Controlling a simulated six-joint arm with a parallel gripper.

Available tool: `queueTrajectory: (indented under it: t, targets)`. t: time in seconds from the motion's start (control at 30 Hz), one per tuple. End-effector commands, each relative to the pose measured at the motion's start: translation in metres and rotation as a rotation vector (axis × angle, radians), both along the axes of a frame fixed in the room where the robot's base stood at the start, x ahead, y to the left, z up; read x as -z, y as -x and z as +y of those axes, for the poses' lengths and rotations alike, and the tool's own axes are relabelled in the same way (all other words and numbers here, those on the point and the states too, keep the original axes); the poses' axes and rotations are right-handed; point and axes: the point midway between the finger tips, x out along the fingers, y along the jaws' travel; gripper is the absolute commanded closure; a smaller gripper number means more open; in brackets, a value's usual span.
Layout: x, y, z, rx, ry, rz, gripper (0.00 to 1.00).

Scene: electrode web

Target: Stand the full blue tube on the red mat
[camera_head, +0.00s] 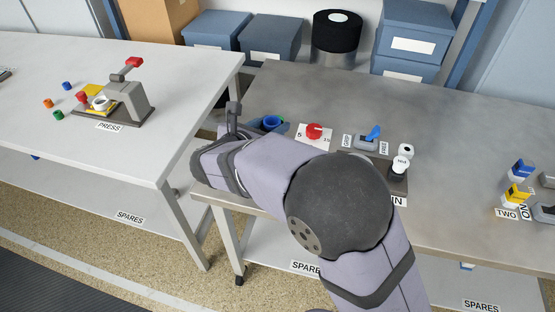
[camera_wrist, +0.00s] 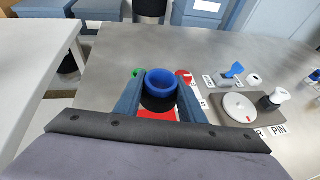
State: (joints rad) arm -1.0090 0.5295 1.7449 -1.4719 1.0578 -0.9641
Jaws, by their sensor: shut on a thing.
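The blue tube (camera_wrist: 162,80) stands roughly upright between the two blue fingers of my gripper (camera_wrist: 161,92) in the wrist view. The gripper is shut on it. Its round rim faces the camera; its inside looks dark blue, and I cannot tell what fills it. A dark patch lies just below the rim. A red patch, likely the red mat (camera_wrist: 158,114), shows between the fingers below the tube. I cannot tell whether the tube touches it. In the head view the tube (camera_head: 270,122) shows past my arm, which hides the mat.
A green round thing (camera_wrist: 136,72) lies left behind the tube. A red dial (camera_head: 314,131) is to its right. Beyond it are a blue switch (camera_head: 371,136) and a pin fixture (camera_head: 399,168). The press (camera_head: 126,98) stands on the left table. The back of the grey table is clear.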

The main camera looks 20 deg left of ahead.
Motion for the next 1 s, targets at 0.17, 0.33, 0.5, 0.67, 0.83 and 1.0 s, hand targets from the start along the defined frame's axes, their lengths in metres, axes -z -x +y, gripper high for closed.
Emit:
queueTrajectory:
  t: [0.17,0.33,0.5,0.67,0.83,1.0]
  targets:
    - [-0.005,0.001,-0.014,0.052,-0.001,0.0,0.88]
    - [0.002,0.001,-0.015,0.054,0.003,0.001,0.88]
    - [0.027,0.001,-0.015,0.053,0.005,0.002,0.88]
    - [0.049,0.001,-0.015,0.052,0.004,0.001,0.88]
    - [0.058,0.001,-0.015,0.053,0.0,-0.001,0.88]
    - [0.061,0.001,-0.015,0.053,0.0,-0.001,0.88]
